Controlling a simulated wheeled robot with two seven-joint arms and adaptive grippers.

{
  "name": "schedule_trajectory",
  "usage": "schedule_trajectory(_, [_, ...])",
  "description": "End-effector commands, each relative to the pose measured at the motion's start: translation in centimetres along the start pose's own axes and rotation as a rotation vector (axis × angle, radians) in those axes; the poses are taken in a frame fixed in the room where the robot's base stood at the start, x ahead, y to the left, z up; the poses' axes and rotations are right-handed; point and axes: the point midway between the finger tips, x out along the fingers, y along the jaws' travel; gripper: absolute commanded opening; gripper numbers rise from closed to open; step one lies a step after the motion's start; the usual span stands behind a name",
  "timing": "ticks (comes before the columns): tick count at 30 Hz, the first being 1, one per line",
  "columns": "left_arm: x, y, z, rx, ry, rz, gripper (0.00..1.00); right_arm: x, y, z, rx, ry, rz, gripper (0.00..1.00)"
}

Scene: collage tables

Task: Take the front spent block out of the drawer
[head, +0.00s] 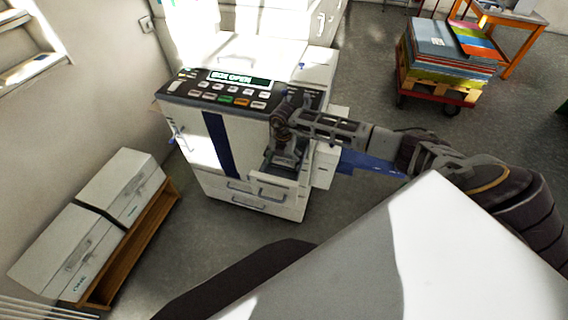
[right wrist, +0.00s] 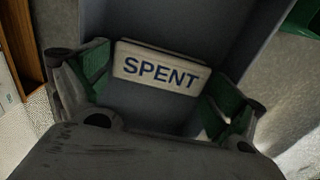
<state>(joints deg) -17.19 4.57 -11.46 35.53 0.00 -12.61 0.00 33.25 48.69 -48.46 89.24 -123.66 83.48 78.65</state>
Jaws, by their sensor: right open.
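The spent block (right wrist: 160,68) is a pale block with "SPENT" in blue letters, seen in the right wrist view. It lies inside the grey-walled drawer (right wrist: 190,22). My right gripper (right wrist: 158,92) is open, with a green-padded finger on each side of the block; I cannot tell if either finger touches it. In the head view my right gripper (head: 284,158) points down into the open drawer at the front right of the white machine (head: 205,150), and the block is hidden there. My left gripper is not in view.
The machine's panel display (head: 238,78) reads "BOX OPEN". White cartons (head: 95,215) lie on a wooden stand at the left. A cart (head: 440,85) with stacked sheets stands at the back right, beside an orange table (head: 510,55). Grey floor is clear between them.

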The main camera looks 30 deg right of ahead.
Motion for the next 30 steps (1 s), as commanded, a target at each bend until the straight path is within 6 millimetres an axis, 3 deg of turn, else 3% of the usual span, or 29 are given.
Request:
schedule_trajectory(5, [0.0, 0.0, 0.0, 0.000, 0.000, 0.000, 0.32, 0.0, 0.0, 0.0, 0.000, 0.000, 0.000, 0.95])
schedule_trajectory(11, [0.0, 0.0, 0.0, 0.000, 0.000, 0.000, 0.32, 0.0, 0.0, 0.0, 0.000, 0.000, 0.000, 0.73])
schedule_trajectory(23, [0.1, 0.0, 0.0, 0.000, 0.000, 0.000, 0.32, -0.4, 0.0, 0.0, 0.000, 0.000, 0.001, 0.73])
schedule_trajectory(30, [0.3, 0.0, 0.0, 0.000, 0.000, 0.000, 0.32, -2.4, 0.1, 0.1, 0.001, -0.003, 0.002, 0.72])
